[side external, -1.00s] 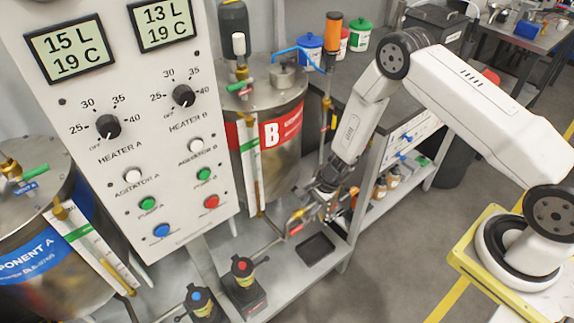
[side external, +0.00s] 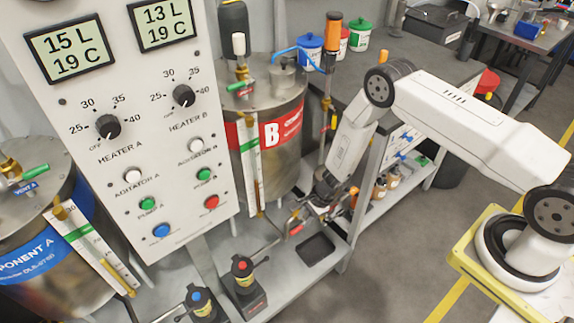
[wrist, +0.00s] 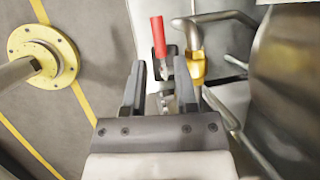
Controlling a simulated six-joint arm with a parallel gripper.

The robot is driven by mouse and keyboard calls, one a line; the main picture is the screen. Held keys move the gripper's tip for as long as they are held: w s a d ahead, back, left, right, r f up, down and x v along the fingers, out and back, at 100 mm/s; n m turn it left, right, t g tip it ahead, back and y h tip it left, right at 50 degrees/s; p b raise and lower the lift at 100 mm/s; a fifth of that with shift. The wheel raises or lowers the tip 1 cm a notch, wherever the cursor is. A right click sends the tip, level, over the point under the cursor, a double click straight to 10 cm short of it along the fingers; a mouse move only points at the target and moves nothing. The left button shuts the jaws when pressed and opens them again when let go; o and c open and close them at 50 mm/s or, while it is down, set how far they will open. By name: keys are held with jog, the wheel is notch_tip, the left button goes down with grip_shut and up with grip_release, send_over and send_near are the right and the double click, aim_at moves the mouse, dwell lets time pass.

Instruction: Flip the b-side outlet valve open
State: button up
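The b-side outlet valve sits low in front of tank B (side external: 275,165). In the wrist view it has a brass body (wrist: 196,68) and a red lever handle (wrist: 158,37). The red handle also shows in the side view (side external: 296,229). My gripper (wrist: 160,78) is open, with its two dark fingers apart. The red handle shows beyond the fingertips, in line with the gap, and the brass body is to the right of the right finger. I cannot tell whether a finger touches the lever. In the side view my gripper (side external: 300,212) is close to the valve, partly hidden by my wrist.
A metal outlet pipe (wrist: 225,17) runs from the valve. The steel tank (wrist: 290,75) is close on the right of the wrist view. A control panel (side external: 130,140) stands at left. Two pumps (side external: 243,280) (side external: 200,303) sit on the lower shelf.

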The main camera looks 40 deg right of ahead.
aim_at(297, 228)
jog(key=shift+x, duration=2.3)
grip_shut()
